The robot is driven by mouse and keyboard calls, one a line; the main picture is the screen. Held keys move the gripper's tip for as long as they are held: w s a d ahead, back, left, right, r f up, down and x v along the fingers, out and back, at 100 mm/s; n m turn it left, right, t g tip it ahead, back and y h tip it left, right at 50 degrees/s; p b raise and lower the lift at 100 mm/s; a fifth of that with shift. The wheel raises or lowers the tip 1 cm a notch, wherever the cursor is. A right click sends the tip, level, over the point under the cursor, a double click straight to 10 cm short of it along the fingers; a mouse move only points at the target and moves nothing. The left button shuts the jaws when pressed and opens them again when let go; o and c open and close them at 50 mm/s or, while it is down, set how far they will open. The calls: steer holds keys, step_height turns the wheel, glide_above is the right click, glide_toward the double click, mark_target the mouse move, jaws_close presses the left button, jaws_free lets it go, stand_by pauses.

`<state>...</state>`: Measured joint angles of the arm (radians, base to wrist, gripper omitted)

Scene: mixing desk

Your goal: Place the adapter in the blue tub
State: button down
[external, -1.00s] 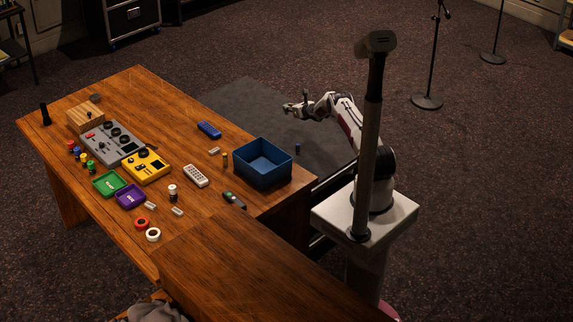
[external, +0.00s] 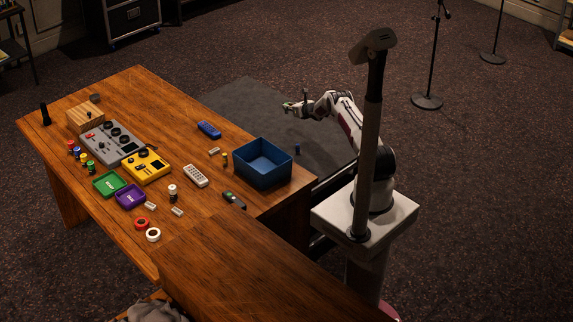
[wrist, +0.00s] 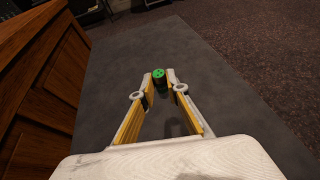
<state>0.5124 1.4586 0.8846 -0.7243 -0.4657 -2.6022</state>
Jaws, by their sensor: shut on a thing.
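My gripper (external: 288,107) is held out past the desk's right end, above the dark floor mat, beyond the tub in the external view. In the wrist view my gripper (wrist: 159,82) has its fingertips shut on a small dark cylinder with a green, spotted end (wrist: 160,74). I cannot tell for certain that this cylinder is the adapter. The blue tub (external: 250,177) stands upright and open on the desk's right corner. The part of its inside that shows looks empty. My gripper is apart from the tub.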

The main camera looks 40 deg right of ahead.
steer(key=w+a+r+n+y, duration=0.1)
steer(key=w+a+r, duration=0.2)
steer(key=a+r, duration=0.35)
steer(key=w+a+r+n+y, duration=0.1)
steer(key=w+a+r, duration=0.25)
steer(key=r, duration=0.55)
steer(key=s+a+r+n+y, duration=0.25)
steer(key=a+r, duration=0.25)
steer(key=a, duration=0.4)
steer(key=s+a+r+n+y, duration=0.25)
steer(key=a+r, duration=0.25)
steer(key=a, duration=0.3)
steer(key=s+a+r+n+g+y, duration=0.35)
steer(key=s+a+n+y, duration=0.2)
steer(key=s+a, duration=0.95)
steer(key=s+a+f+n+g+y, duration=0.1)
steer(key=s+a+n+g, duration=0.1)
steer(key=s+a, duration=0.4)
steer(key=s+a+f+n+g+y, duration=0.1)
steer(key=s+a+g, duration=0.4)
steer(key=s, duration=0.9)
steer(key=shift+a+f+n+y, duration=0.25)
steer(key=shift+a+n+y, duration=0.35)
steer(key=shift+n, duration=0.65)
steer(key=shift+d+f, duration=0.1)
steer(key=shift+d, duration=0.1)
